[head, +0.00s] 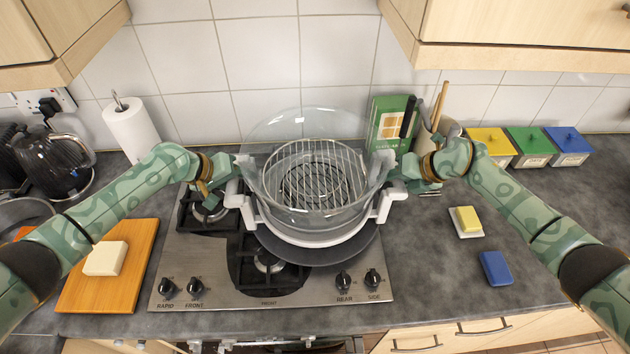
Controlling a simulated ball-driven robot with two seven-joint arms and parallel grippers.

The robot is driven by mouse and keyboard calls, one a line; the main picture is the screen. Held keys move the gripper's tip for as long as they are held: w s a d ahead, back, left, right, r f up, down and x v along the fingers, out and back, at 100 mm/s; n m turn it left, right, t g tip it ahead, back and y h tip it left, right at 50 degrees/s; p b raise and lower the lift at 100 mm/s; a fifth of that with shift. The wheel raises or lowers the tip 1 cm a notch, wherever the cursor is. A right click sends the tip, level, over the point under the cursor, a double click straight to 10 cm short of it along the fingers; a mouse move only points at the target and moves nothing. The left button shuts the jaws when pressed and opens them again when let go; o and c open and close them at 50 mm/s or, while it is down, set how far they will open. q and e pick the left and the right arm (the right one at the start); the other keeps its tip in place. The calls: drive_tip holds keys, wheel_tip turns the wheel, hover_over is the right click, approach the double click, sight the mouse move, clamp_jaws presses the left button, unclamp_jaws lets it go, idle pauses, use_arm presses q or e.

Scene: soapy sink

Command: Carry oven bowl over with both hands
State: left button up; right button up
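The oven bowl (310,215) is a large clear glass bowl in a white ring frame with a handle on each side. A round wire rack (312,178) lies inside it. The bowl is upright over the hob, above a dark round plate (365,250); I cannot tell whether it touches it. My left gripper (228,182) is at the bowl's left handle (238,196). My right gripper (405,178) is at the right handle (386,206). The fingertips are small and partly covered by the handles, so their closure is unclear.
The steel hob (200,260) has knobs along its front. A glass lid (290,122) stands behind the bowl. An orange board (80,290) with a pale block lies left. A yellow sponge (467,219) and blue block (495,268) lie right. Cupboards overhang; the right-hand worktop is mostly clear.

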use_arm(q)
drive_tip(key=shift+w+d+f, duration=0.2)
drive_tip(key=shift+f, duration=0.1)
use_arm(e)
drive_tip(key=shift+w+a+f, duration=0.15)
drive_tip(key=shift+a+f, duration=0.1)
drive_tip(key=shift+f, duration=0.05)
use_arm(q)
drive_tip(key=c, duration=0.5)
use_arm(e)
drive_tip(key=c, duration=0.5)
use_arm(q)
clamp_jaws()
use_arm(e)
clamp_jaws()
